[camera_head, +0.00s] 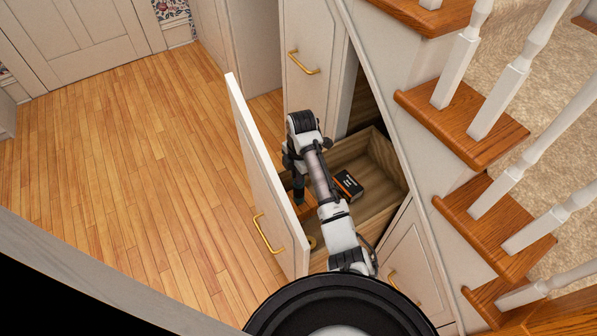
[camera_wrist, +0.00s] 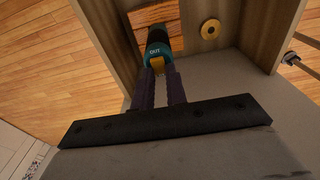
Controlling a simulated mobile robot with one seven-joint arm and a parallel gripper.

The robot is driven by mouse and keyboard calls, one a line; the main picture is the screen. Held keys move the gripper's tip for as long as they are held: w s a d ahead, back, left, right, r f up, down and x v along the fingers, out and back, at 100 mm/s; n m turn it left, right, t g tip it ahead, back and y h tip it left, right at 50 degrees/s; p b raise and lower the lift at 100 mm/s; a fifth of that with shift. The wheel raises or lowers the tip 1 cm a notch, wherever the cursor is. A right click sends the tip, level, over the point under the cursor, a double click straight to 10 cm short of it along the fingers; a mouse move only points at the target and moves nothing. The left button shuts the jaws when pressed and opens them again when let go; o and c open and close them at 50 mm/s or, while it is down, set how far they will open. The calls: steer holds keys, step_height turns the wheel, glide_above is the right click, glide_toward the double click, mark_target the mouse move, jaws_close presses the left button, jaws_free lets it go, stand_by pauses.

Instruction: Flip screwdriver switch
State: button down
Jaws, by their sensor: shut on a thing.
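The screwdriver (camera_wrist: 159,48) shows in the wrist view as a black and teal body with an orange part and the word "OUT" on its near end. My gripper (camera_wrist: 158,74) has its two dark fingers closed on this near end. In the head view, my gripper (camera_head: 298,192) reaches down into the open drawer, just behind the drawer front. The screwdriver cannot be made out clearly there. Its far end is hidden in the wrist view, and I cannot tell the switch position.
The open drawer (camera_head: 385,160) under the stairs has a tall white front (camera_head: 262,180) with a brass handle (camera_head: 266,234). A black box (camera_head: 347,185) and a yellow ring (camera_wrist: 210,29) lie inside. White balusters and wooden treads stand right. The wooden floor (camera_head: 130,180) is clear at left.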

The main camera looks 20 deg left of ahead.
steer(key=c, duration=1.4)
jaws_free()
step_height(320, 180, up, 14)
steer(key=p, duration=0.4)
steer(key=shift+w+d, duration=0.25)
steer(key=shift+w, duration=0.1)
steer(key=shift+f, duration=0.1)
